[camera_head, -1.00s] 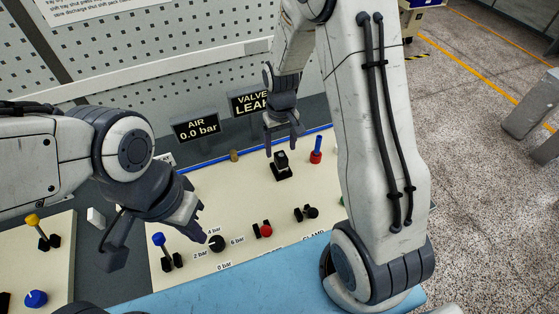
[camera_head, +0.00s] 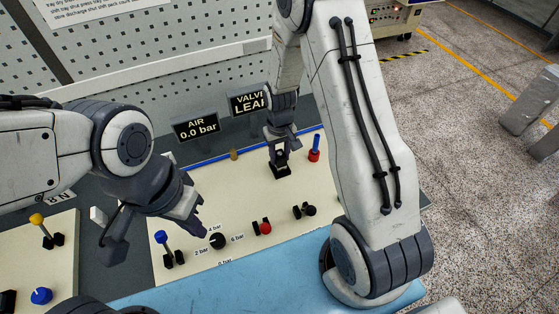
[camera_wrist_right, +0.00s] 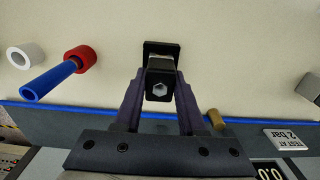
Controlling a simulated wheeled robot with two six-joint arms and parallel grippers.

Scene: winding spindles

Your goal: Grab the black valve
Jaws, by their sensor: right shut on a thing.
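The black valve (camera_head: 281,171) stands on the cream panel toward its back edge. In the right wrist view the valve (camera_wrist_right: 161,51) shows a black square base and a block with a pale hex nut. My right gripper (camera_head: 280,156) is down over the valve from above. Its two fingers (camera_wrist_right: 159,95) lie on either side of the valve's block and are shut on it. My left gripper (camera_head: 153,235) hangs with its fingers spread above the panel's left edge, apart from the valve and with nothing between the fingers.
A red fitting with a blue handle (camera_head: 315,148) stands right of the valve, and a small brass peg (camera_head: 234,155) left of it. In front are a black knob (camera_head: 217,241), a red button (camera_head: 264,228) and a blue-topped lever (camera_head: 161,238). Display signs (camera_head: 196,128) stand behind.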

